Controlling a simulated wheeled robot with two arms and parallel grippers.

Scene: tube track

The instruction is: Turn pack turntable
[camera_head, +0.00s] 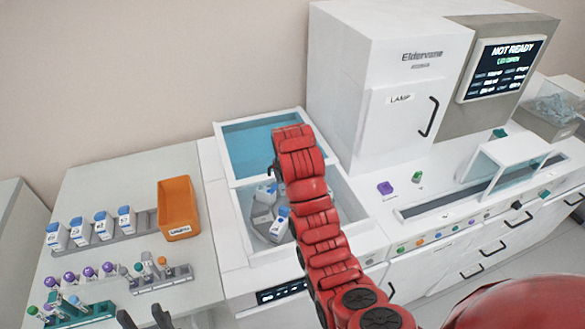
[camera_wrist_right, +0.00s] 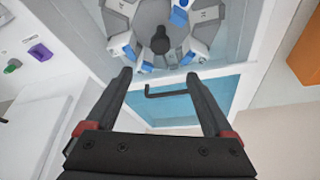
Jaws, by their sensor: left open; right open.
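The pack turntable (camera_head: 264,216) sits in a white well in the machine's counter, partly hidden behind my red right arm. It is a grey ring of holders with several white-and-blue packs. In the right wrist view, the turntable (camera_wrist_right: 198,32) shows at the top around a dark central hub (camera_wrist_right: 161,42). My right gripper (camera_wrist_right: 158,76) is open and empty, its fingertips appearing just below the ring; contact cannot be told. In the head view its fingers are hidden. My left gripper (camera_head: 143,317) is open at the bottom edge, away from the turntable.
The blue-paned lid (camera_head: 245,150) stands open behind the well; its dark handle (camera_wrist_right: 172,90) shows in the wrist view. The screen (camera_head: 502,68) reads NOT READY, lid open. An orange bin (camera_head: 178,208), packs (camera_head: 101,226) and tube racks (camera_head: 80,312) occupy the left bench.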

